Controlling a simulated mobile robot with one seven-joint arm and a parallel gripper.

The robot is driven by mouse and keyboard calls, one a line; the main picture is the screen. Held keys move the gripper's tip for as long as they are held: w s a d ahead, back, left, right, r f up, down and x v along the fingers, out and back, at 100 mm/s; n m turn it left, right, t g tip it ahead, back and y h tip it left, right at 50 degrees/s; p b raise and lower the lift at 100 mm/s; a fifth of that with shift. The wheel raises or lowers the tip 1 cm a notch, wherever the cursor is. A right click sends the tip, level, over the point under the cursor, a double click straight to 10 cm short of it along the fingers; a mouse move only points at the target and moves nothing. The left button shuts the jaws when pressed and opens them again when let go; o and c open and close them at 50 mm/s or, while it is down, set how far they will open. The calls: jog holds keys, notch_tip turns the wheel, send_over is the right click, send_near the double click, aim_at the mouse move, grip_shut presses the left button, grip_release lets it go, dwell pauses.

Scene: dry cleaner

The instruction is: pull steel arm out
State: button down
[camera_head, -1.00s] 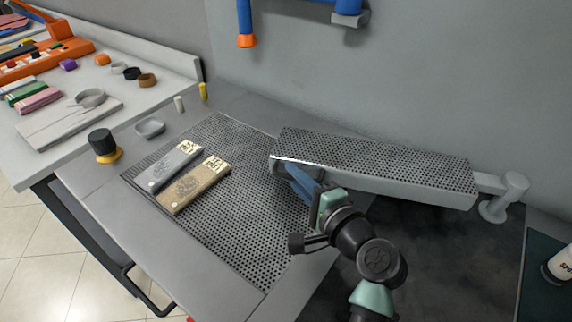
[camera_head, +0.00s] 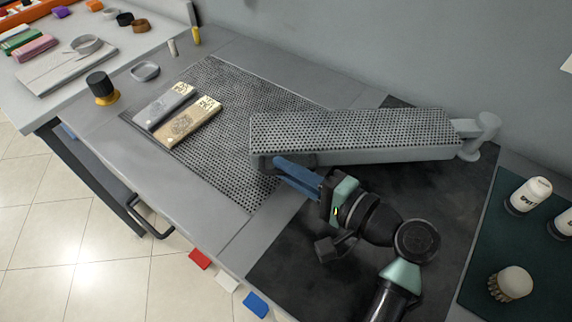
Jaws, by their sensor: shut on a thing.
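The steel arm (camera_head: 355,140) is a long grey bar with a perforated top, joined at its right end to a round pivot post (camera_head: 480,137). It stands out over the table, its left end above the perforated panel (camera_head: 225,165). My gripper (camera_head: 283,168) is at the near side of the arm's left end, its blue fingers shut on the arm. The fingertips are partly hidden against the arm's dark underside, so the exact contact is not clear.
Two labelled boxes (camera_head: 187,122) lie on the panel's left part. A black-capped yellow container (camera_head: 102,88) and a grey dish (camera_head: 145,71) stand farther left. White bottles (camera_head: 528,196) and a brush (camera_head: 510,284) are on the green mat at right.

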jog(key=shift+s+d+f, duration=0.1)
jog(key=shift+s+f, duration=0.05)
jog(key=c, duration=0.9)
grip_release()
jog(key=shift+s+d, duration=0.1)
jog(key=shift+s, duration=0.1)
jog(key=shift+w, duration=0.1)
jog(key=v, duration=1.3)
